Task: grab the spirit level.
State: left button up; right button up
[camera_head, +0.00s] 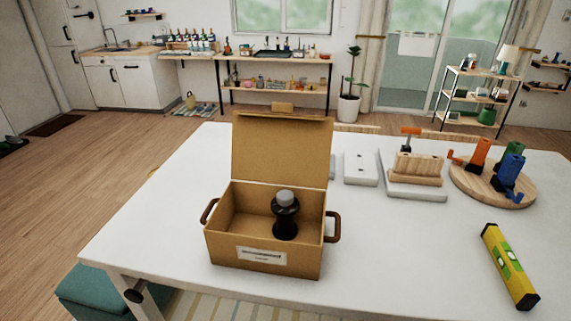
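The spirit level (509,265) is a yellow bar with dark ends and green vials. It lies flat on the white table (400,270) at the right, close to the near edge and angled away from me. Nothing covers it. Neither of my grippers shows in the head view, so I cannot see where they are relative to it.
An open brown box (225,250) with side handles holds a black object with a grey top (285,214). A round wooden board (467,186) carries orange, green and blue items. A wooden block (418,168) sits on a white tray (400,190). Tabletop around the level is clear.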

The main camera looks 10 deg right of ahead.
aim_at(525, 297)
jog(key=z, duration=0.4)
jog(key=k+l+z, duration=0.1)
jog(key=z, duration=0.35)
jog(key=l+z, duration=0.15)
jog(key=z, duration=0.25)
jog(key=l+z, duration=0.1)
jog(key=z, duration=0.3)
jog(key=l+u, duration=0.1)
jog(key=u, duration=0.6)
jog(key=l+u, duration=0.4)
jog(key=k+l+u, duration=0.1)
jog(key=l+u, duration=0.3)
jog(key=k+l+u, duration=0.15)
jog(key=l, duration=0.2)
jog(key=k+l+u, duration=0.15)
jog(key=l, duration=0.25)
